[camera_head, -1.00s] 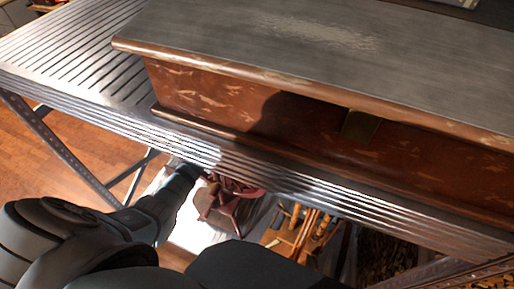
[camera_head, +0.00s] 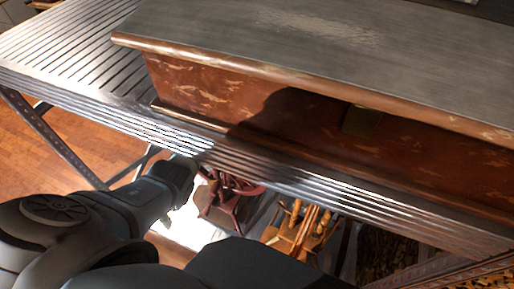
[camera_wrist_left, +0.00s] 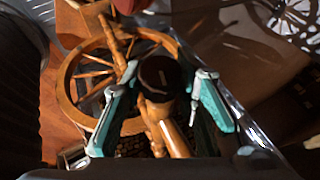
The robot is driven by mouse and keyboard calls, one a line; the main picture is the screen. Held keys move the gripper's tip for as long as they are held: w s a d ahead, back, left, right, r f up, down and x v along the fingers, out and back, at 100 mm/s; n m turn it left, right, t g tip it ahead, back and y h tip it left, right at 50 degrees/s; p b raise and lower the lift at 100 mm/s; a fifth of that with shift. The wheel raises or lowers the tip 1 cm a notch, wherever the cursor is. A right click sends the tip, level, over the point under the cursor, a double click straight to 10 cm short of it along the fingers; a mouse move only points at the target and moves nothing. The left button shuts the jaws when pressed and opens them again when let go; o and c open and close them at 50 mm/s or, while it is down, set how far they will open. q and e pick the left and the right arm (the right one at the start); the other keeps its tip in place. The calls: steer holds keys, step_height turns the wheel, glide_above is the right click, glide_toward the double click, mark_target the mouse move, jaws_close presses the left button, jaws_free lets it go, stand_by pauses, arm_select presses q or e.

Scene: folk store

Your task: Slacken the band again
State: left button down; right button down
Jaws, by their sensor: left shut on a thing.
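In the left wrist view a wooden spinning wheel (camera_wrist_left: 68,88) with spokes stands behind my gripper. A dark round knob (camera_wrist_left: 160,75) faces the camera in front of a turned wooden post (camera_wrist_left: 172,136). My left gripper (camera_wrist_left: 167,78) has its teal fingers on either side of the knob and is shut on it. No drive band can be made out at this size. In the head view my left arm reaches from the left to below the metal table edge, and its fingertips are hidden there. My right gripper is not in view.
A ribbed metal table (camera_head: 70,60) carries a large worn brown chest (camera_head: 215,88) above my left arm. A dark red wooden object (camera_head: 228,190) and several wooden tools (camera_head: 300,232) are below the edge. The wooden floor (camera_head: 35,155) is clear at left.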

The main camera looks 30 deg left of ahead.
arm_select(q)
steer(key=c, duration=1.2)
jaws_free()
steer(key=shift+c, duration=0.2)
steer(key=v, duration=0.7)
steer(key=shift+r, duration=0.25)
